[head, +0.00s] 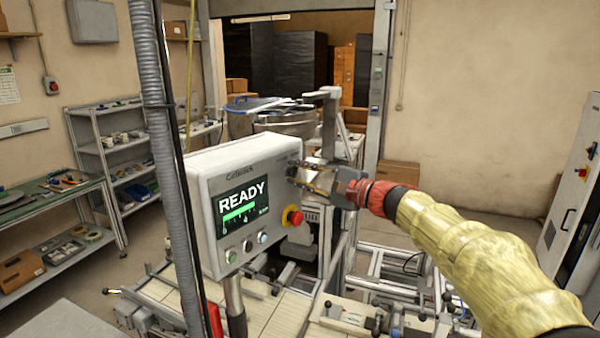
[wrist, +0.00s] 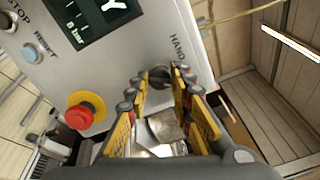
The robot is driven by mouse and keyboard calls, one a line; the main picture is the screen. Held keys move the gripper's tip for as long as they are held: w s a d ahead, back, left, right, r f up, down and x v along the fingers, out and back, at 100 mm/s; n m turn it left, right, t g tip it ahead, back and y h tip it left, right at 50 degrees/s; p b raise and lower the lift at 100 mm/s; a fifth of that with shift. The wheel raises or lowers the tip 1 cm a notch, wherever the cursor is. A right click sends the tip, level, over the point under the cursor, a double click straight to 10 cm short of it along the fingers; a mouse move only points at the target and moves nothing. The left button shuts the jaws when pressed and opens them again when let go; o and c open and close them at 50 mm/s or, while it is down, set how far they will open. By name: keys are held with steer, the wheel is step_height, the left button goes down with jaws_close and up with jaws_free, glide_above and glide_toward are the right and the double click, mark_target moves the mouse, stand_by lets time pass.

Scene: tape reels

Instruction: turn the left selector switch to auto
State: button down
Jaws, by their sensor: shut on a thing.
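The grey control box (head: 210,165) has a lit READY screen (head: 242,205). In the wrist view, a dark round selector switch (wrist: 160,75) sits near the box's edge, below the printed word HAND (wrist: 179,47). My gripper (head: 298,172) reaches the upper right of the box face from the right. In the wrist view, the fingers of my gripper (wrist: 158,88) are shut on the selector switch, one on each side. The fingers cover much of it, so its pointer and setting cannot be read. In the head view my gripper hides the switch.
A red emergency stop on a yellow ring (head: 292,217) is just below my gripper; it also shows in the wrist view (wrist: 80,117). Small push buttons (head: 247,245) line the box's lower edge. A grey corrugated hose (head: 160,130) hangs left of the box.

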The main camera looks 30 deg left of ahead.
stand_by(0.6)
steer(key=c, duration=1.6)
jaws_free()
steer(key=shift+o, duration=0.2)
steer(key=shift+d, duration=0.1)
steer(key=s+d, duration=0.2)
steer(key=d, duration=0.9)
steer(key=shift+d, duration=0.3)
